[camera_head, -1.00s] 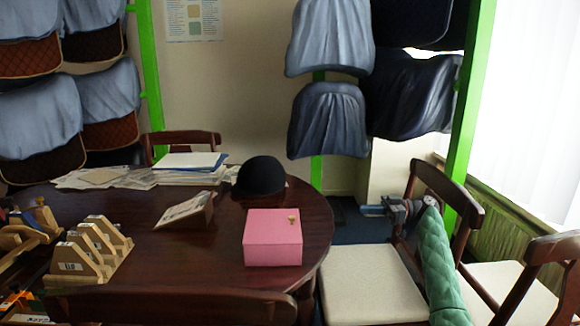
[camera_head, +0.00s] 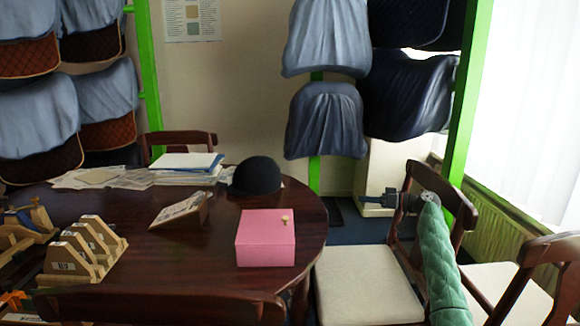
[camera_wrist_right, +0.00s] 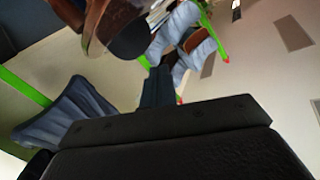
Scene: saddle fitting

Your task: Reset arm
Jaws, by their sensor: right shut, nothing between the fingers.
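My right arm, in a green quilted sleeve, rises from the lower right of the head view. Its right gripper (camera_head: 366,200) points left, above the cream chair seat and to the right of the table, apart from both. It is shut and holds nothing. In the right wrist view the dark, closed fingers (camera_wrist_right: 158,88) stick out past the black gripper body, with nothing between them. My left gripper does not show in the head view.
A round dark table (camera_head: 150,262) carries a pink box (camera_head: 265,240), black riding hat (camera_head: 256,176), papers (camera_head: 185,162) and wooden blocks (camera_head: 82,250). Chairs (camera_head: 368,285) stand close around my right arm. A green rack post (camera_head: 466,100) with hanging covers rises behind it.

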